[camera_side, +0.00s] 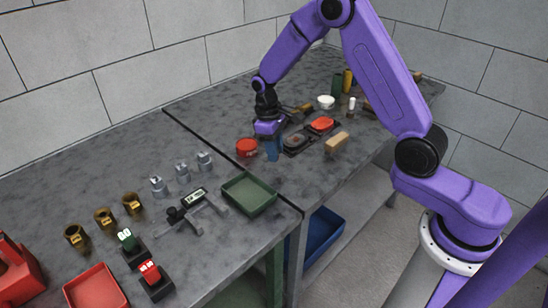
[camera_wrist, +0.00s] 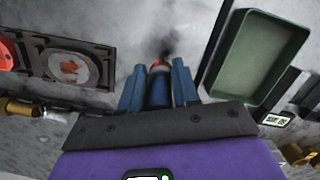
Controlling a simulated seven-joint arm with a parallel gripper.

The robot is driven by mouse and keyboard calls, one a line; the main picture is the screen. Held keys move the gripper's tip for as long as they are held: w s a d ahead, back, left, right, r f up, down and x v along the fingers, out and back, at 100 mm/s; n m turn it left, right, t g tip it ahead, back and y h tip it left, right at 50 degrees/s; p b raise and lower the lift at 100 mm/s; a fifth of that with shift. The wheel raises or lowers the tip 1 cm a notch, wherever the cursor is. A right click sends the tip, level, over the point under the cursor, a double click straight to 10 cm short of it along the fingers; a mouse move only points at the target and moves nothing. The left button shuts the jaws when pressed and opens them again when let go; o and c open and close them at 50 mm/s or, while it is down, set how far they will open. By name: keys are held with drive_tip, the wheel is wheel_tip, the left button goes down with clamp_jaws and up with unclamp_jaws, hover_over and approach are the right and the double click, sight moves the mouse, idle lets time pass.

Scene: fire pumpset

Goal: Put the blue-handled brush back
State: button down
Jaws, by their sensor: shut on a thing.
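My gripper (camera_side: 271,150) is low over the grey bench, between a red round container and the black two-place holder. In the wrist view my gripper (camera_wrist: 158,88) has its two blue fingers closed on the blue handle (camera_wrist: 158,93) of the brush. The brush's red and pale collar (camera_wrist: 159,66) and dark, blurred bristles point away from the wrist. In the side view I cannot tell the brush from the blue fingers. I cannot tell whether the bristles touch the bench.
The green tray (camera_side: 250,195) stands close by. The black holder (camera_side: 296,143) carries a red disc (camera_side: 321,124). A wooden-topped block (camera_side: 337,142), red container (camera_side: 246,147), and white bowl (camera_side: 326,102) are nearby. Several metal fittings stand left. The bench edge drops beside a blue bin (camera_side: 322,232).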

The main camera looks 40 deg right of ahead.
drive_tip(key=shift+w+f, duration=0.2)
drive_tip(key=shift+f, duration=1.55)
drive_tip(key=shift+f, duration=0.1)
drive_tip(key=c, duration=0.8)
unclamp_jaws()
